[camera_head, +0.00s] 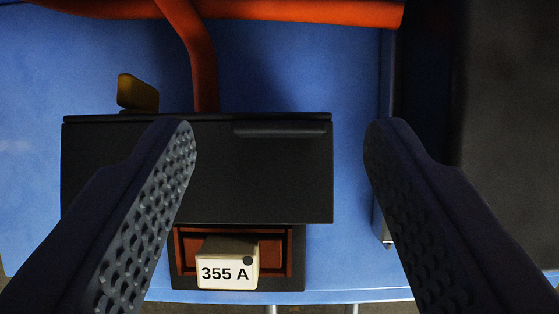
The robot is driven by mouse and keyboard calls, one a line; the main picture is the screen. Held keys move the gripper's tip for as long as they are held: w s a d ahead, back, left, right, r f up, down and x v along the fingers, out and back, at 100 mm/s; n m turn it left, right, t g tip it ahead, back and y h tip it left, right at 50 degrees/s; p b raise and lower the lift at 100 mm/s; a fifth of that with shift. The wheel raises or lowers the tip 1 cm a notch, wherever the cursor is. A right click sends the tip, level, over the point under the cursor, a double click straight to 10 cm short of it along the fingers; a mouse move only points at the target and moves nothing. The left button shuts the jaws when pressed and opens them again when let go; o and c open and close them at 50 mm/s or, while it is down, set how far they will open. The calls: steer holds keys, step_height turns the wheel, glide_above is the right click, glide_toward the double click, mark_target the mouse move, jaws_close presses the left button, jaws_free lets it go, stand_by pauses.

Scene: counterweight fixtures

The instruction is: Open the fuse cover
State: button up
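The fuse cover (255,180) is a flat black panel with a raised lip (285,131) along its upper right edge. Below its lower edge, a fuse labelled 355 A (228,270) sits in a reddish-brown framed opening (271,252). My gripper (280,132) is open and empty. Its left finger overlaps the left part of the cover in the picture, and its right finger is to the right of the cover. I cannot tell how far the fingers are from the cover.
A blue panel (345,215) lies behind. An orange-red pipe (300,11) crosses the top, and a branch (200,60) drops behind the cover. A brown-yellow tab (137,94) stands at the cover's upper left. A large dark box (510,120) stands at right.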

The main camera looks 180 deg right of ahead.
steer(key=v, duration=1.7)
steer(key=shift+s+r, duration=0.1)
steer(key=shift+r, duration=0.1)
steer(key=s+r+t, duration=0.3)
steer(key=s+r, duration=0.7)
steer(key=s, duration=0.4)
steer(key=s+r+t, duration=0.2)
steer(key=s+r, duration=0.9)
steer(key=s, duration=0.3)
steer(key=s+t, duration=0.6)
steer(key=s, duration=2.6)
steer(key=shift+s+r, duration=0.35)
steer(key=shift+s, duration=0.05)
